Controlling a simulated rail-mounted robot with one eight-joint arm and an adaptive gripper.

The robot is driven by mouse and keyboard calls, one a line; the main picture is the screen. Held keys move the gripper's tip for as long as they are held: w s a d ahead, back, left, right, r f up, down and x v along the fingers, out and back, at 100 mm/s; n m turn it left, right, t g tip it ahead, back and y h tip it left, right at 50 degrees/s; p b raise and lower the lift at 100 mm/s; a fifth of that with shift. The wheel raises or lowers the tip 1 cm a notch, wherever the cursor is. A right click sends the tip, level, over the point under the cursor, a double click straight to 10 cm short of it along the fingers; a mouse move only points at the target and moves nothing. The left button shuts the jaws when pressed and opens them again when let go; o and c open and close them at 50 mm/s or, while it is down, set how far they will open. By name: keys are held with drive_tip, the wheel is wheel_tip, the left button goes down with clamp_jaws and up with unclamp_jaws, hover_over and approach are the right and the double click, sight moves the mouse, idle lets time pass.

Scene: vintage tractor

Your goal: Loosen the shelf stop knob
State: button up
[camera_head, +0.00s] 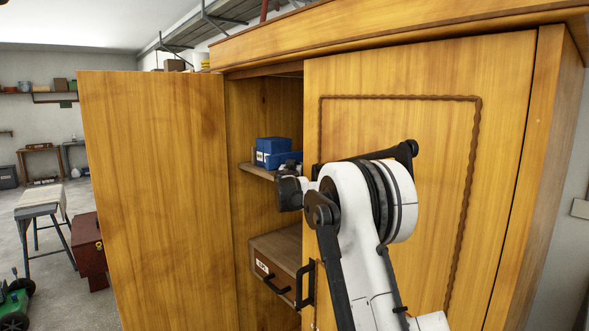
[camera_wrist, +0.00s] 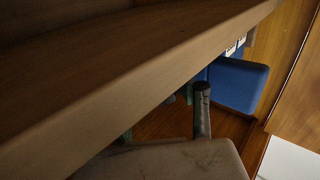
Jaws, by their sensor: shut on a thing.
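The wooden shelf (camera_head: 257,171) is inside the open left side of the cabinet. My gripper (camera_head: 290,188) is at its right end, mostly hidden behind my own wrist and arm. In the wrist view, the shelf's board (camera_wrist: 120,90) runs diagonally close to the camera. A dark finger of my gripper (camera_wrist: 202,112) shows beside it. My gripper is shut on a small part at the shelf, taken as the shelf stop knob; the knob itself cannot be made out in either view.
A blue box (camera_head: 272,146) stands on the shelf and also shows in the wrist view (camera_wrist: 238,84). The left cabinet door (camera_head: 155,200) is open; the right door (camera_head: 420,130) is shut. A drawer unit (camera_head: 275,262) with a dark handle sits below the shelf.

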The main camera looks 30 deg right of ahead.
drive_tip(key=o, duration=1)
drive_tip(key=v, duration=1.2)
